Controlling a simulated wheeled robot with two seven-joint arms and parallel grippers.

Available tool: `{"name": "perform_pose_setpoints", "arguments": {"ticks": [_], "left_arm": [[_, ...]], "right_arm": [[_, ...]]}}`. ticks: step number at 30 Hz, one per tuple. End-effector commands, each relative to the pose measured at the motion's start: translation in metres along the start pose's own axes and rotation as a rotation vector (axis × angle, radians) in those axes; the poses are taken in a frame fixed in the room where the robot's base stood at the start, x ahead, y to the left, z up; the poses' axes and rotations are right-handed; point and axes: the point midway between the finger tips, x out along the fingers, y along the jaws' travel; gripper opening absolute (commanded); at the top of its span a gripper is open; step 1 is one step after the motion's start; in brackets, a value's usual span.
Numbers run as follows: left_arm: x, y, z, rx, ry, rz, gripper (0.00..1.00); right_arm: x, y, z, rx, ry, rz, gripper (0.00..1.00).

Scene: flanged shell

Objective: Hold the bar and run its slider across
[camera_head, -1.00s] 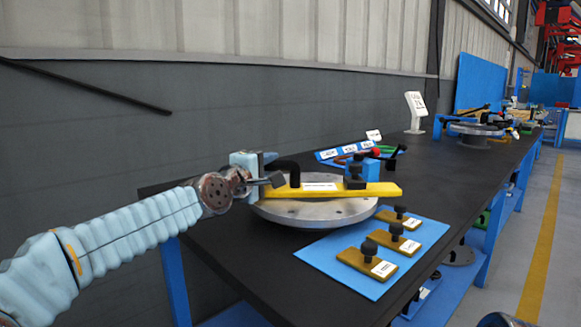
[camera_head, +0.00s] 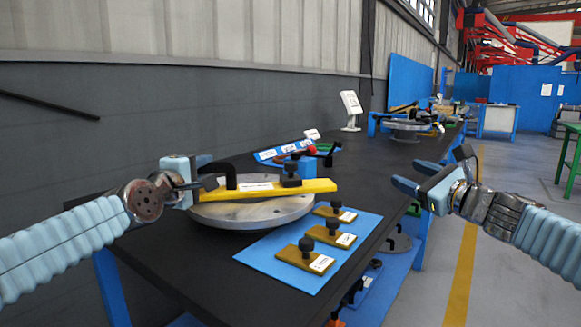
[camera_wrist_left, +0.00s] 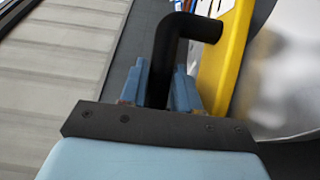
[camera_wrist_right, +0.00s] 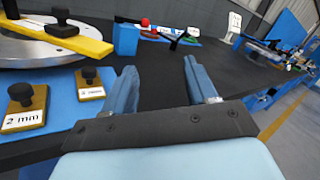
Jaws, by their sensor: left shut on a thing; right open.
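The yellow bar (camera_head: 262,190) lies over the round grey flange (camera_head: 250,212) on the dark table. A black bent handle (camera_head: 229,174) rises from its left end. My left gripper (camera_head: 205,172) is shut on this handle, which also shows between its fingers in the left wrist view (camera_wrist_left: 165,60). The slider, a dark block with a black knob (camera_head: 291,174), sits on the bar right of the white label. In the right wrist view the bar's end (camera_wrist_right: 90,45) and the knob (camera_wrist_right: 62,20) show at upper left. My right gripper (camera_head: 425,180) is open and empty, right of the bar and apart from it.
A blue mat (camera_head: 285,262) in front of the flange bears three brass plates with black knobs (camera_head: 304,250). A blue block (camera_head: 307,167) stands behind the bar. A blue tray (camera_head: 275,153) with coloured handles lies further back. The table's right edge and aisle lie beyond.

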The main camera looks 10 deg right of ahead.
Motion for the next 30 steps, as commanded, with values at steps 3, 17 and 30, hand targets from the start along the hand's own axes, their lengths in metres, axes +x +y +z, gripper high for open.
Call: {"name": "perform_pose_setpoints", "arguments": {"ticks": [3, 17, 30], "left_arm": [[0.0, 0.002, 0.0, -0.002, 0.001, 0.005, 0.0], [0.0, 0.002, 0.0, -0.003, 0.002, 0.006, 0.0], [0.0, 0.003, 0.0, -0.003, 0.002, 0.006, 0.0]], "right_arm": [[0.037, 0.076, 0.039, 0.225, -0.019, 0.098, 0.57], [0.086, 0.168, 0.077, 0.46, 0.01, 0.197, 0.57], [0.168, 0.182, 0.079, 0.457, 0.009, 0.195, 0.57]]}}
